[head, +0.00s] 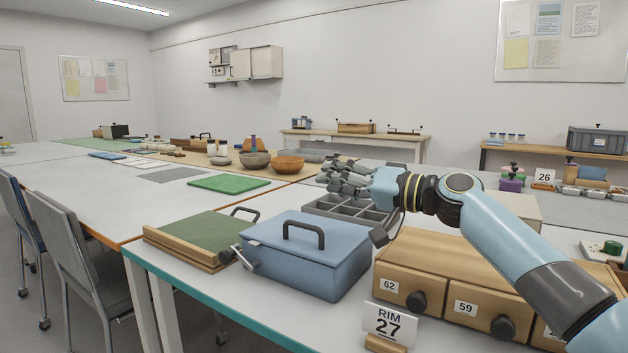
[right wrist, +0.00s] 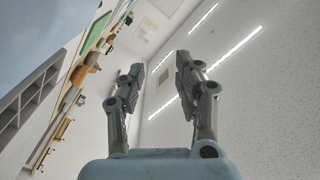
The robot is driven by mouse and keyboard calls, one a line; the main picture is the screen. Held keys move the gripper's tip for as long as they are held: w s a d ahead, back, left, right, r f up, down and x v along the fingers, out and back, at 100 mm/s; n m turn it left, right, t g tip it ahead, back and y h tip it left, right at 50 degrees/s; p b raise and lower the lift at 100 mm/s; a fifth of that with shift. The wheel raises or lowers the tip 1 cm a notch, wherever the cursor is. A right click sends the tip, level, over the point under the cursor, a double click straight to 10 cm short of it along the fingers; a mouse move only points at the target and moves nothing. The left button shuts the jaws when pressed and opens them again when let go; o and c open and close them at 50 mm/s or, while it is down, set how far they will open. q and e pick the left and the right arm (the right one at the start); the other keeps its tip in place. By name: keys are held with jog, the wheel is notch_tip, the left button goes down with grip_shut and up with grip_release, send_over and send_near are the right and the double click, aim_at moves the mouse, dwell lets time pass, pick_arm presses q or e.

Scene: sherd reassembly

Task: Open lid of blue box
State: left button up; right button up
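The blue box (head: 306,262) stands on the near table in the head view. Its lid (head: 310,236) is closed, with a dark arched handle (head: 304,234) on top and a metal latch or crank at its left side. My right gripper (head: 340,176) is behind and above the box, to the right of the handle and apart from it, pointing left. In the right wrist view its two fingers (right wrist: 157,78) are spread with nothing between them. My left gripper is not in view.
A green-topped wooden board (head: 195,236) lies left of the box. A wooden drawer unit (head: 445,270) stands to its right, with a "RIM 27" sign (head: 389,322) in front. A grey divided tray (head: 348,211) is behind. The table's teal edge (head: 200,308) runs along the front.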

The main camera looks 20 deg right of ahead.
jog(key=x, duration=0.5)
grip_shut()
jog(key=c, duration=0.6)
grip_release()
jog(key=o, duration=0.6)
jog(key=v, duration=1.2)
